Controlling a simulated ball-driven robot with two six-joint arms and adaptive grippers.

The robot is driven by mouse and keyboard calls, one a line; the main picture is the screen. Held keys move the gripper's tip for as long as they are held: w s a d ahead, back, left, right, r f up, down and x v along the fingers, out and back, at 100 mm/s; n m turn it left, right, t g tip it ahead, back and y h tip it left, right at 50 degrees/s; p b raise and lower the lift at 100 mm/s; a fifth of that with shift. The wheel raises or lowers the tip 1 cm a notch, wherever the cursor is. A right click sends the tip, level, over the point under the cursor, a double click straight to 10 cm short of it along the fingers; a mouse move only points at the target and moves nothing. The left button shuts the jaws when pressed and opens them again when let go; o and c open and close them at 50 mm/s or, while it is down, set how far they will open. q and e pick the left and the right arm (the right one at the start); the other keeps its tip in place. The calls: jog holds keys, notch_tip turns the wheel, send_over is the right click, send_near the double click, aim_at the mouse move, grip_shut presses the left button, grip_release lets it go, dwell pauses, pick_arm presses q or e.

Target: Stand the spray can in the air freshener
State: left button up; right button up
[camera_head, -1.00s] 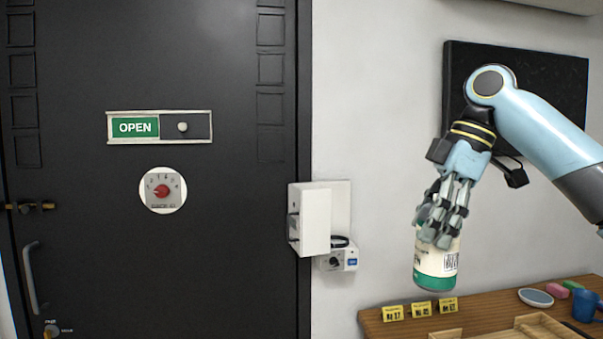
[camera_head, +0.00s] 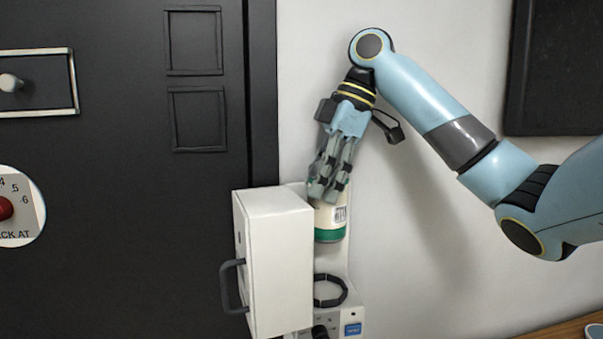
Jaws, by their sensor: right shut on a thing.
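The spray can (camera_head: 330,222) is cream with a green band near its base and a barcode label. My right gripper (camera_head: 328,190) is shut on its upper part and holds it upright, base down. The air freshener (camera_head: 350,312) is a white wall unit with a dark ring (camera_head: 330,290), a blue button and a dark knob. Its white cover (camera_head: 277,262) with a dark handle stands open on the left. The can hangs above the ring, apart from it, and the cover's edge lies close to the can's left. My left gripper is not in view.
A black door (camera_head: 130,230) with a sliding sign plate and a round red-knobbed dial fills the left. A dark board (camera_head: 555,70) hangs at upper right. A wooden table edge (camera_head: 560,330) shows at lower right. The wall right of the unit is clear.

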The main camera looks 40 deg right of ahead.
aim_at(318, 225)
jog(key=f, duration=0.2)
jog(key=a+f, duration=0.1)
jog(key=shift+s+f, duration=0.2)
jog(key=shift+f, duration=0.15)
jog(key=f, duration=0.3)
jog(key=shift+d+f, duration=0.2)
jog(key=shift+f, duration=0.5)
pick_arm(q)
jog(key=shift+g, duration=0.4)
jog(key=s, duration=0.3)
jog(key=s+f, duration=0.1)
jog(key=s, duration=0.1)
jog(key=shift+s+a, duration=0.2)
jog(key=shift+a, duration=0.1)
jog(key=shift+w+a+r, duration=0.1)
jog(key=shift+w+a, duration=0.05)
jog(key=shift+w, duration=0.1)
pick_arm(e)
jog(key=shift+w+d, duration=0.1)
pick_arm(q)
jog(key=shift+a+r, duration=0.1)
pick_arm(e)
jog(key=shift+w, duration=0.1)
